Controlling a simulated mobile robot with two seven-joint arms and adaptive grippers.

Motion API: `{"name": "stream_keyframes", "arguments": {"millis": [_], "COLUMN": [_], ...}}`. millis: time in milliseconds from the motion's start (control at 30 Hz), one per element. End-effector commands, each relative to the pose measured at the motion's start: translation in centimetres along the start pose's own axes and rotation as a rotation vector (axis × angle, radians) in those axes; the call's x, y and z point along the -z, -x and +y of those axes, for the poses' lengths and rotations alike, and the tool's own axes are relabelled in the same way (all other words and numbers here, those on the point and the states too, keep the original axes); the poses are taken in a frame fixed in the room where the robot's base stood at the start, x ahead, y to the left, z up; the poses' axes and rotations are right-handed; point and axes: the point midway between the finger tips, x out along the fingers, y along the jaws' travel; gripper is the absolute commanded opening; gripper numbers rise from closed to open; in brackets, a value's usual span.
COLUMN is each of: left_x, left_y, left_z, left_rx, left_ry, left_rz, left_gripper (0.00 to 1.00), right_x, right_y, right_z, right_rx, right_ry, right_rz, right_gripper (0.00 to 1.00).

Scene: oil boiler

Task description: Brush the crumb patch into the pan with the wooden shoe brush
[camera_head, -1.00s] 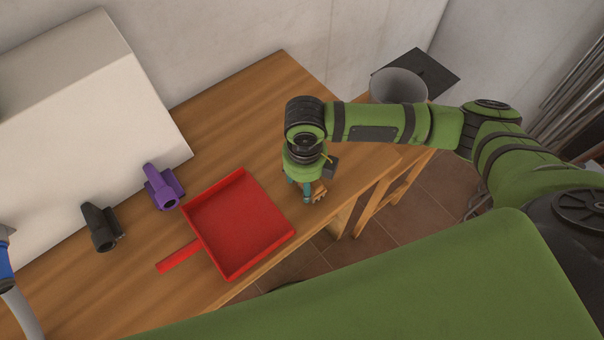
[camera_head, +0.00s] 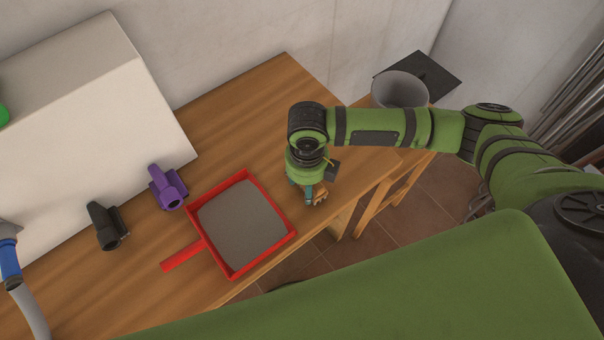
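The red pan (camera_head: 190,240) lies on the wooden table with its handle toward the lower left. My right gripper (camera_head: 311,194) points down just right of the pan, close to the table's front edge. It appears shut on the wooden shoe brush (camera_head: 320,194), of which only a small brown part shows; my wrist hides the rest. My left gripper is not in view.
A purple holder (camera_head: 167,190) and a black holder (camera_head: 107,227) stand left of the pan beside a large white box (camera_head: 90,110). A grey bin (camera_head: 400,88) is at the back right. The wooden table (camera_head: 245,110) is clear behind the pan. A green thing shows at the left edge.

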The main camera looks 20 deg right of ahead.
Motion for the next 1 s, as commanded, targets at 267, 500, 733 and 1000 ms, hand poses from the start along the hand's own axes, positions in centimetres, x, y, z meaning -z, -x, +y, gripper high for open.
{"name": "stream_keyframes", "arguments": {"millis": [267, 500, 733, 1000], "left_x": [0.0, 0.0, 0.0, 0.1], "left_y": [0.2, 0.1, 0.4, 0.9], "left_z": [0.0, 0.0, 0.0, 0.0], "left_rx": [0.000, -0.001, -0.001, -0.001], "left_ry": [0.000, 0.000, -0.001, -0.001], "left_rz": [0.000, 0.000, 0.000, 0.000], "left_gripper": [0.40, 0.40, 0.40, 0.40], "right_x": [-0.9, -1.1, -1.2, -1.3], "right_y": [-0.1, 0.0, 0.1, 0.2], "right_z": [0.0, 0.0, -0.7, -2.6], "right_rx": [0.002, 0.001, 0.001, 0.002], "right_ry": [-0.001, -0.001, -0.002, -0.004], "right_rz": [0.006, 0.003, 0.003, 0.002], "right_gripper": [0.29, 0.29, 0.29, 0.29]}}
